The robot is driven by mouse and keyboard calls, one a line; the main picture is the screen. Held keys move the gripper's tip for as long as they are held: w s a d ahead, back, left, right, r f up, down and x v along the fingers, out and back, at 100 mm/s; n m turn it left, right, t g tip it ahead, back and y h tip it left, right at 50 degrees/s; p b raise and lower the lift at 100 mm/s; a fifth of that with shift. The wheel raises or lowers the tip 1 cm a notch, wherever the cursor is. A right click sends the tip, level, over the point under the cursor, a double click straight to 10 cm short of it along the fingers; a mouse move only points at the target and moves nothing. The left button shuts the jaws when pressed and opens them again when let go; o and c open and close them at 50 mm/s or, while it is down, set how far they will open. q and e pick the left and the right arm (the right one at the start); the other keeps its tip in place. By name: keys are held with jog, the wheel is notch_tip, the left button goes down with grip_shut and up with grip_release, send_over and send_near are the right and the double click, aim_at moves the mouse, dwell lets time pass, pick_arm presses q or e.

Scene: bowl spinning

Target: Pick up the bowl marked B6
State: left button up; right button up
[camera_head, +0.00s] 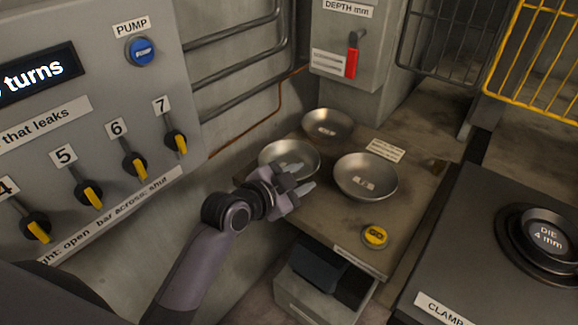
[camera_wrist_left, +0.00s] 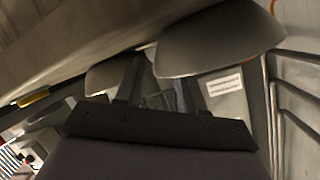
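Three shallow metal bowls stand on a worn table (camera_head: 310,205): a left bowl (camera_head: 275,153), a back bowl (camera_head: 328,124) and a front right bowl (camera_head: 366,172). The front right bowl has a small label inside, too small to read, so I cannot tell which is B6. My left gripper (camera_head: 297,178) is open at the near right edge of the left bowl, partly covering it. In the left wrist view its fingers (camera_wrist_left: 160,82) are apart, with a large bowl (camera_wrist_left: 220,40) close to the tips and a smaller-looking bowl (camera_wrist_left: 105,78) beyond. Contact cannot be told. My right gripper is out of view.
A yellow round button (camera_head: 375,236) sits at the table's front. A grey panel with a blue pump button (camera_head: 142,51) and several yellow-handled valves stands left. A box with a red lever (camera_head: 352,60) is behind. A clamp block with a die (camera_head: 545,240) is right.

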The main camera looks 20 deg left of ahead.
pick_arm(q)
jog(key=shift+x, duration=1.35)
grip_shut()
jog(key=shift+r, duration=0.15)
